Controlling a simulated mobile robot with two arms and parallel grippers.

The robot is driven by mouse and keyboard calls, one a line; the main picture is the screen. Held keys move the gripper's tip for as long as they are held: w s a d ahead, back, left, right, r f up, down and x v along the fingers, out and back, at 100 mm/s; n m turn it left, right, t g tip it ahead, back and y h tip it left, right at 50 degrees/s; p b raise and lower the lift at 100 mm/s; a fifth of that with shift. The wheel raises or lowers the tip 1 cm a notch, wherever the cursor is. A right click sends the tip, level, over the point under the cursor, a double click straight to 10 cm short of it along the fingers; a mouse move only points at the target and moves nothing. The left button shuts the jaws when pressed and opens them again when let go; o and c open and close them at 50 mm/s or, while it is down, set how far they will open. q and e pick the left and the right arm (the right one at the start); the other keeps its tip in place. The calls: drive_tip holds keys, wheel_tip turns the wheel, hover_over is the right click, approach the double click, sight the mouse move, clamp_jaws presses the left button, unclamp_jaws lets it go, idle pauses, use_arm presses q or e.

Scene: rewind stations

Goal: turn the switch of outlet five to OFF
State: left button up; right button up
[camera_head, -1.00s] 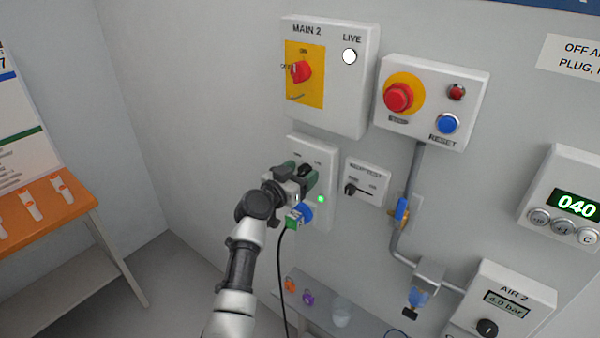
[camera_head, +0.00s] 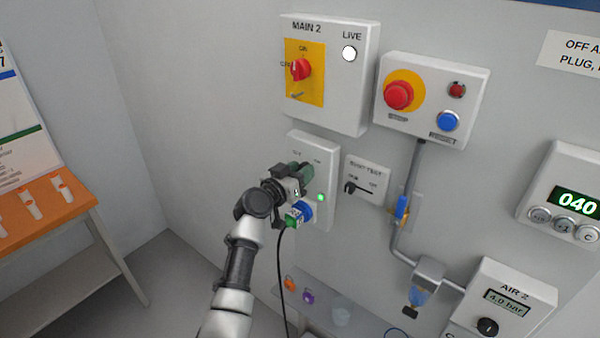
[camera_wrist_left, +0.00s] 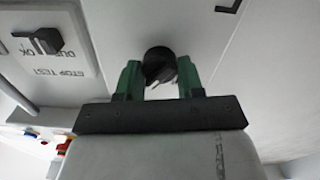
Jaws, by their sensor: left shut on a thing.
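The outlet box (camera_head: 328,160) is a pale panel on the wall below the MAIN 2 box, and its small labels are too blurred to read. A green lamp (camera_head: 320,197) is lit on it, and a blue plug (camera_head: 302,211) with a dark cable sits low on it. My left gripper (camera_head: 304,176) is at the front of this box. In the left wrist view its green fingers stand on both sides of a black switch knob (camera_wrist_left: 158,62), shut on it. The head view hides the knob behind the gripper. My right gripper is not in view.
A small test box with a black lever (camera_head: 354,187) is just right of the gripper. The MAIN 2 box (camera_head: 345,95) and a box with a red emergency button (camera_head: 398,95) are above. An orange-topped table (camera_head: 75,210) stands at the left.

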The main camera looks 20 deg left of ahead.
use_arm(q)
drive_tip(key=shift+a+f+n+p, duration=0.1)
drive_tip(key=shift+n+p, duration=0.6)
drive_tip(key=shift+n, duration=3.25)
drive_tip(key=shift+f+n+p, duration=0.1)
drive_tip(key=shift+n+p, duration=0.55)
drive_tip(key=shift+n, duration=3.3)
drive_tip(key=o, duration=0.9)
drive_tip(key=b+v, duration=0.1)
drive_tip(key=v, duration=1)
drive_tip(key=shift+b, duration=0.4)
